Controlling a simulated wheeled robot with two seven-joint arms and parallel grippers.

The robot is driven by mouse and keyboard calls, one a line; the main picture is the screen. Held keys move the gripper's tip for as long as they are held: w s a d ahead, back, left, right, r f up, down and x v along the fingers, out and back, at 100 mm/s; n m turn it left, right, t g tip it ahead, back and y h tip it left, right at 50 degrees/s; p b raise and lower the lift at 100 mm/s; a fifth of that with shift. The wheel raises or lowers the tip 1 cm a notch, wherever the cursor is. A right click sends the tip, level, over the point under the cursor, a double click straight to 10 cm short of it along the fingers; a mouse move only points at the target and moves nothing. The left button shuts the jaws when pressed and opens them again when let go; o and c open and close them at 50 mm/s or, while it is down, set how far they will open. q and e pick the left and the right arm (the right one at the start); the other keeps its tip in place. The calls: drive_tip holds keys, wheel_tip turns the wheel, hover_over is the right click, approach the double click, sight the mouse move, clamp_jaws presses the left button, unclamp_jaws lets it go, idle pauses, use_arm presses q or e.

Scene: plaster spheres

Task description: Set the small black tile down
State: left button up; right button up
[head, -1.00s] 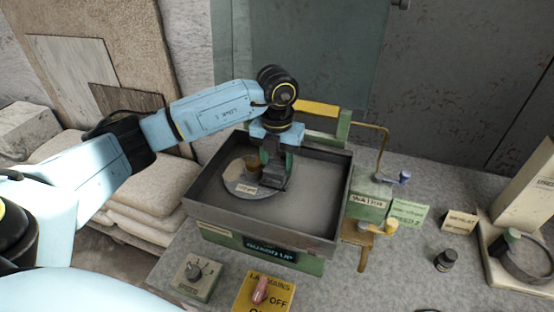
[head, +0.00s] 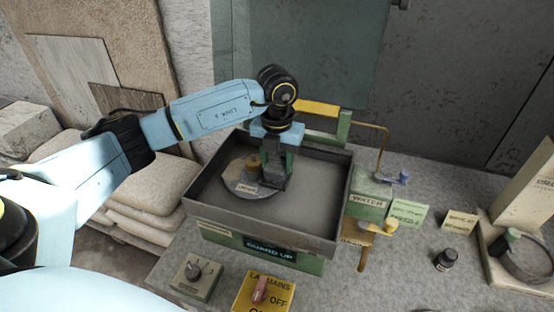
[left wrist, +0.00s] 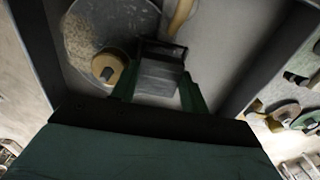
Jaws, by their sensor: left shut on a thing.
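My left gripper (head: 275,165) reaches down into the grey tray (head: 208,185). It is shut on the small black tile (left wrist: 160,76), which shows as a dark block between the green fingers in the left wrist view. In the head view the tile (head: 273,182) is partly hidden by the gripper. It is at the right part of a round grey disc (head: 258,194); I cannot tell whether it touches the disc. A brass-coloured knob (head: 253,163) stands on the disc, left of the gripper. My right gripper is not in view.
The tray's walls surround the gripper, with bare floor (head: 310,190) to the right. A green base with a lit display (head: 270,250) is below. A dial box (head: 195,275) and yellow switch box (head: 264,292) stand in front.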

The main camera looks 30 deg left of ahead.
use_arm(q)
drive_tip(key=shift+f+b, duration=0.4)
drive_tip(key=shift+f, duration=0.2)
drive_tip(key=o, duration=1.1)
drive_tip(key=shift+d, duration=0.1)
drive_tip(key=shift+a, duration=0.25)
drive_tip(key=shift+r, duration=0.1)
